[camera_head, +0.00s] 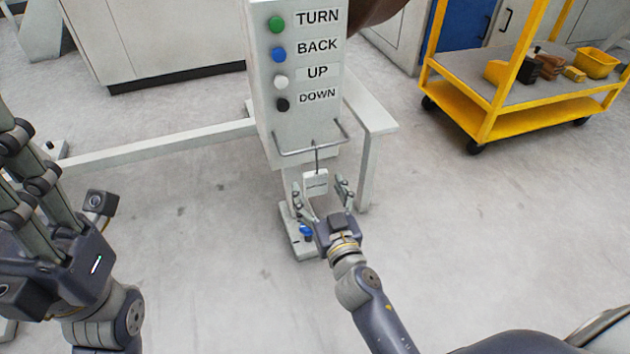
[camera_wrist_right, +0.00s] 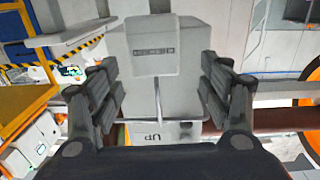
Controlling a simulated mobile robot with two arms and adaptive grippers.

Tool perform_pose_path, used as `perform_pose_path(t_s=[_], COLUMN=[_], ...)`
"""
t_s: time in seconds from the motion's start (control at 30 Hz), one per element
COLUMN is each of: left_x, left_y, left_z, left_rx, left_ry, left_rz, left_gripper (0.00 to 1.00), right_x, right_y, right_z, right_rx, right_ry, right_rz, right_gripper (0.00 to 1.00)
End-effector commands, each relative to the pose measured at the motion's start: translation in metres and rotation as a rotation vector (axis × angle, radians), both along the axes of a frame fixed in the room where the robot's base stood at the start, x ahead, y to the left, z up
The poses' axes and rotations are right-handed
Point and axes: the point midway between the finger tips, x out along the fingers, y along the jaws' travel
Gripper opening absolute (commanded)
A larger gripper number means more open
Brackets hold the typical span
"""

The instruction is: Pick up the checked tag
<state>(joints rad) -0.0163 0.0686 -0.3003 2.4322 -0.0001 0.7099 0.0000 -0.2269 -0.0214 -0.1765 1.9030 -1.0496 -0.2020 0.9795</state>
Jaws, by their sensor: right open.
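The checked tag (camera_head: 316,183) is a small white plate with dark print, hanging from a thin wire below the wire bracket of the button box. In the right wrist view the tag (camera_wrist_right: 152,46) appears upside down, between and beyond the fingertips. My right gripper (camera_head: 322,190) is open, with its fingers on either side of the tag; the wrist view shows gaps between the tag and both fingers (camera_wrist_right: 158,78). My left gripper (camera_head: 30,170) is at the left edge, away from the tag; its fingers are partly cut off.
The button box (camera_head: 308,124) with TURN, BACK, UP and DOWN labels stands right above the tag. Its wire bracket (camera_head: 283,152) sticks out in front. A base with a blue knob (camera_head: 306,230) is below. A yellow cart (camera_head: 468,100) stands at the right; the floor between is clear.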

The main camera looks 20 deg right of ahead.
Motion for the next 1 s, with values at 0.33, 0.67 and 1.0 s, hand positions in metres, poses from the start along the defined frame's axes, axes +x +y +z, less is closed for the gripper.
perform_pose_path(t_s=[0.33, 0.67, 1.0], left_x=[0.001, -0.002, -0.003], left_y=[-0.001, -0.001, 0.000], left_z=[-0.001, 0.004, 0.005], left_rx=[0.006, 0.004, 0.000], left_ry=[-0.009, -0.025, -0.027], left_rz=[0.001, 0.001, 0.001], left_gripper=[0.40, 0.40, 0.40], right_x=[0.043, 0.050, 0.050], right_y=[-0.006, -0.006, -0.006], right_z=[0.001, 0.001, 0.001], right_rx=[-0.003, -0.002, -0.001], right_ry=[-0.002, 0.001, 0.000], right_rz=[0.002, -0.001, 0.000], right_gripper=[0.72, 0.72, 0.23])
